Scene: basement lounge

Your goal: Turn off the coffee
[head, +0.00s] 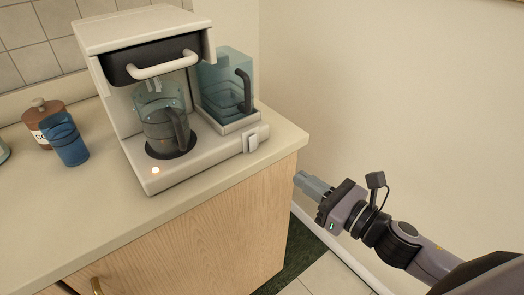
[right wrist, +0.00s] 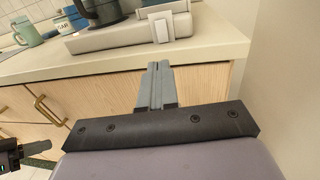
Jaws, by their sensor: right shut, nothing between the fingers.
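A cream coffee machine (head: 135,28) stands on the counter in the head view. A small orange-white light (head: 155,170) glows on its front base. A glass carafe (head: 160,122) with a dark handle sits on the round black plate. A pale switch (head: 252,141) is on the base's right front, also seen in the right wrist view (right wrist: 161,31). My right gripper (head: 299,179) is shut and empty, right of the counter's corner, below and apart from the switch. My left gripper (right wrist: 38,148) shows only partly at the right wrist view's lower left; its jaws are unclear.
A clear blue water tank (head: 225,70) stands at the machine's right. A blue cup (head: 65,140) and a brown jar (head: 45,112) stand left. The counter edge (head: 230,180) lies near my right gripper, with a wall (head: 400,100) to the right.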

